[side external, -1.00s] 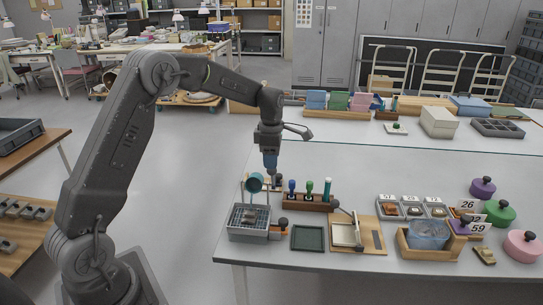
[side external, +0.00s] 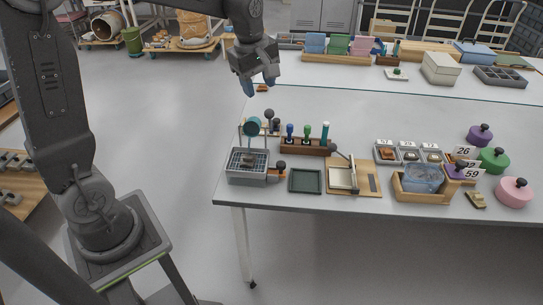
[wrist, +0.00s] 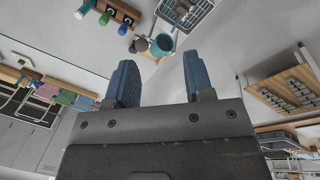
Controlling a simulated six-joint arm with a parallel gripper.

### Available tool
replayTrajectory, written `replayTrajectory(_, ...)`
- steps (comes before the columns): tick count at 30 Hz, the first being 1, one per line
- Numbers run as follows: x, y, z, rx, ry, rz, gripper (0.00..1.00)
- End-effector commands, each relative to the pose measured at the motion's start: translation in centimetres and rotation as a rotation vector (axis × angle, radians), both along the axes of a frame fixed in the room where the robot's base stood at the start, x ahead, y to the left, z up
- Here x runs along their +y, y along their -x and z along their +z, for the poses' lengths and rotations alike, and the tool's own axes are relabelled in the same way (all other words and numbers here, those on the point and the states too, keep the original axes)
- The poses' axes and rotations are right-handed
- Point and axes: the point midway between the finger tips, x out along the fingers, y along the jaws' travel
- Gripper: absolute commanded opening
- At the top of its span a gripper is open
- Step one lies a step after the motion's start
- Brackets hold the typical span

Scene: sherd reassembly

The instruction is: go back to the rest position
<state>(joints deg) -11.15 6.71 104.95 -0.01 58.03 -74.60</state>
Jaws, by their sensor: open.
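My gripper (side external: 262,88) hangs in the air above the far left part of the white table (side external: 350,120), clear of everything on it. Its two blue fingers are apart with nothing between them. In the wrist view my gripper (wrist: 155,85) is also open and empty, with floor and the table edge beyond the fingers.
Below stand a wire-topped tray (side external: 248,165), a teal cup on a stand (side external: 252,126), a wooden rack of colored-handled tools (side external: 306,147), a green tray (side external: 306,181) and a water tub (side external: 422,177). Open floor lies left of the table.

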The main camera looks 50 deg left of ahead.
Motion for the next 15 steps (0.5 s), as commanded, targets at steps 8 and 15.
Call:
replayTrajectory(8,-4.9,9.9,3.7,-0.124,-0.173,-0.676,0.48)
replayTrajectory(15,-7.2,17.2,3.1,-0.202,-0.358,-1.179,0.48)
